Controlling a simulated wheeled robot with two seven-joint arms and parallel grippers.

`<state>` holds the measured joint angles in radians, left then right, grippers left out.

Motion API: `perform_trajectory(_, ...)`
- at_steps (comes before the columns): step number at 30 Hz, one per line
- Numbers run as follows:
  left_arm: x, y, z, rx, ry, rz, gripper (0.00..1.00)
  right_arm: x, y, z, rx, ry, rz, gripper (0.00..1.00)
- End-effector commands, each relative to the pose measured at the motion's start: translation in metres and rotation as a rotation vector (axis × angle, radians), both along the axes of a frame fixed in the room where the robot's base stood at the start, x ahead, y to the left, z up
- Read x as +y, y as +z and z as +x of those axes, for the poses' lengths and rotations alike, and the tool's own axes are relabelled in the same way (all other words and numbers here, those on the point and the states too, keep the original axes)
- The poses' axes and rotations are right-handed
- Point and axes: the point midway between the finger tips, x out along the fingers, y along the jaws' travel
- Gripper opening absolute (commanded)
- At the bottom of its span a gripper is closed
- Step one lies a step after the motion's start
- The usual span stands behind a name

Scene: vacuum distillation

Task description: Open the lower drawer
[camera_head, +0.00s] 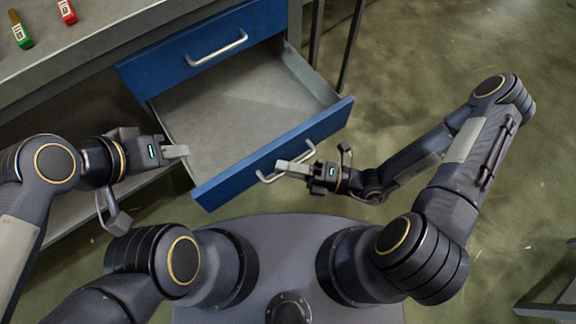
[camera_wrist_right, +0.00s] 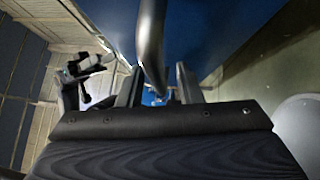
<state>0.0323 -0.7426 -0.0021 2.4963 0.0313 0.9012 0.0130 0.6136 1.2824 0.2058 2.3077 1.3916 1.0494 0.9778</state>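The lower drawer (camera_head: 240,115) is blue-fronted and pulled well out of the cabinet. Its inside looks empty. Its front (camera_head: 320,125) carries a pale bar handle (camera_head: 265,178). My right gripper (camera_head: 293,167) is at this handle. In the right wrist view the handle bar (camera_wrist_right: 150,45) passes between the two fingers of my right gripper (camera_wrist_right: 158,88), with a gap visible on its right side. My left gripper (camera_head: 177,151) is beside the drawer's left side, its fingers overlapping in view, holding nothing visible.
The closed upper drawer (camera_head: 210,45) has its own bar handle (camera_head: 217,48). A grey worktop (camera_head: 90,35) bears a green-based item (camera_head: 21,32) and a red-based item (camera_head: 67,12). Open floor (camera_head: 420,60) lies to the right. A dark metal frame stands at the lower right.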

Motion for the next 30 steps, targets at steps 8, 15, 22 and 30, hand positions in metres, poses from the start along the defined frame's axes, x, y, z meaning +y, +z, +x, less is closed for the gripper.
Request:
perform_trajectory(8,0.000,0.003,0.000,0.000,0.000,0.000,0.36,-0.017,-0.002,-0.002,-0.002,-0.005,-0.004,0.32)
perform_trajectory(15,0.000,0.008,0.000,0.000,0.000,0.000,0.36,-0.057,-0.007,-0.010,0.000,-0.004,-0.004,0.32)
perform_trajectory(22,0.000,0.009,0.000,0.000,0.000,0.000,0.36,-0.076,-0.010,-0.014,0.000,0.000,0.000,0.32)
perform_trajectory(30,0.000,0.009,0.000,0.000,0.000,0.000,0.36,-0.076,-0.011,-0.014,0.000,0.000,0.000,0.32)
